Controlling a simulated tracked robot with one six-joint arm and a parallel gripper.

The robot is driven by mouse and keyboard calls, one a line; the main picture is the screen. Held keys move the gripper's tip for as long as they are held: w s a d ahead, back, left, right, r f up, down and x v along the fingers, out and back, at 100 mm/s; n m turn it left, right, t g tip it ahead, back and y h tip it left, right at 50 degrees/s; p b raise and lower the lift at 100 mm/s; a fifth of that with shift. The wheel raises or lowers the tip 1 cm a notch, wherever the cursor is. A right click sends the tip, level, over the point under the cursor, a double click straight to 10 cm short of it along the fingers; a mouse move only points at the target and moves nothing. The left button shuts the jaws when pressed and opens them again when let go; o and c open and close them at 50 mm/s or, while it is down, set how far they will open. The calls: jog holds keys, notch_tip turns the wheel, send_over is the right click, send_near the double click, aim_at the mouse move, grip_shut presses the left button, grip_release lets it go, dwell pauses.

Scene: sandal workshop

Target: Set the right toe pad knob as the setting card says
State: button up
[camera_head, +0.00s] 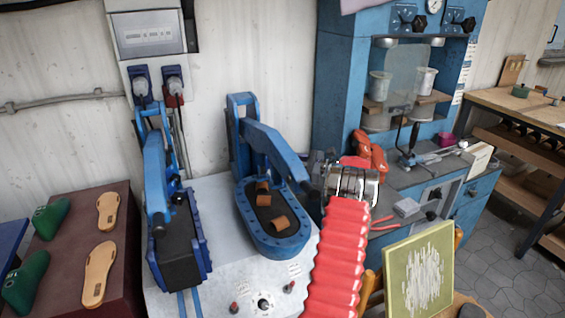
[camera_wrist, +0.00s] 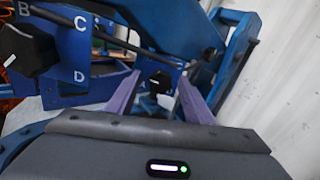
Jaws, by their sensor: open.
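A black knob (camera_wrist: 20,50) shows at the left of the wrist view, on a blue plate marked B, C and D. Its pointer setting is unclear. A smaller black knob (camera_wrist: 160,82) with an A mark sits farther off, between the purple fingers. My gripper (camera_wrist: 161,78) is open, with nothing visibly held and no visible contact with this knob. I cannot identify the setting card or read a setting.
The left blue press (camera_head: 155,180) stands beside the right one on a pale bench (camera_head: 220,290). A blue cabinet (camera_head: 340,75) stands at the back right. A yellow-green framed panel (camera_head: 418,270) is close to my arm. Sandal soles (camera_head: 98,272) lie at the left.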

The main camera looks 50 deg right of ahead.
jog(key=shift+c, duration=0.6)
jog(key=c, duration=0.9)
jog(key=shift+d, duration=0.15)
jog(key=shift+c, duration=0.2)
jog(key=shift+n, duration=0.5)
jog(key=n, duration=0.9)
jog(key=shift+a+f, duration=0.2)
jog(key=shift+a, duration=0.15)
jog(key=shift+n, duration=0.3)
